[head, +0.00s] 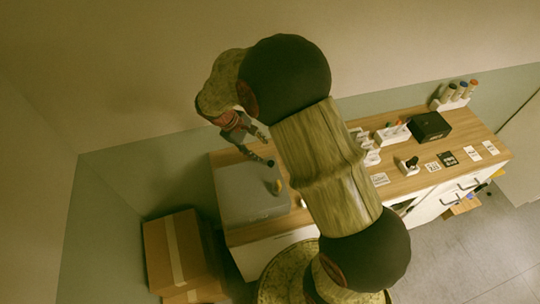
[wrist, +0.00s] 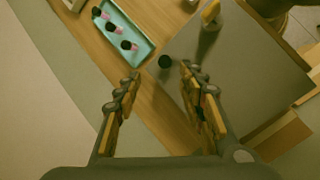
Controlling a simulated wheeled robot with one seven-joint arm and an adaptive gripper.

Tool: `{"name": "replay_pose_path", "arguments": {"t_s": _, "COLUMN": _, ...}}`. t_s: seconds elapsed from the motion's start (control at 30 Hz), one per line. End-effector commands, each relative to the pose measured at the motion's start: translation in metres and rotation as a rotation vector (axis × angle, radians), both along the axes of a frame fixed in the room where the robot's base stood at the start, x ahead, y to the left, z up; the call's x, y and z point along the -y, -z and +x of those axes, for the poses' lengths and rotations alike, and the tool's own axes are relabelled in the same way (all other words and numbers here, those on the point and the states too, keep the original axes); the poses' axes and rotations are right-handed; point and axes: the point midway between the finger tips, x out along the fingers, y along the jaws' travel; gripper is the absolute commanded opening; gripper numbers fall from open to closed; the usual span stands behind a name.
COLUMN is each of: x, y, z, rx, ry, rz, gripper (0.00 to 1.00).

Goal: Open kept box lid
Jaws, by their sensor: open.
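A large grey box (head: 245,200) sits at the left end of the wooden counter, its flat top closed. Its grey top also fills the right of the wrist view (wrist: 250,75). A small yellow-tipped upright piece stands on the top (head: 276,186); in the wrist view it is at the upper edge (wrist: 210,15). A dark round spot (wrist: 165,61) shows by the box's edge, between my fingertips in the picture. My gripper (head: 256,147) is above the box's far side, open and empty, with fingers apart in the wrist view (wrist: 160,80). I cannot tell its exact height.
A teal tray (wrist: 145,52) holds several small bottles. A black box (head: 428,126), cards and a white bottle rack (head: 450,103) stand on the counter's right. Cardboard boxes (head: 180,255) stand on the floor at left. My arm hides the middle of the counter.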

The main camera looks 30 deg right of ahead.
Motion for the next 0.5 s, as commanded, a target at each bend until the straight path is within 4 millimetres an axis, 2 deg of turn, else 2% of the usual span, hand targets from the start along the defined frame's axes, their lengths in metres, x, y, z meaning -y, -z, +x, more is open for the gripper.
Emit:
{"name": "replay_pose_path", "arguments": {"t_s": 0.2, "x": 0.022, "y": 0.029, "z": -0.007, "rx": 0.042, "ry": 0.008, "rz": 0.147, "gripper": 0.4}}
{"name": "replay_pose_path", "arguments": {"t_s": 0.5, "x": 0.034, "y": 0.06, "z": -0.01, "rx": 0.083, "ry": 0.003, "rz": 0.293, "gripper": 0.4}}
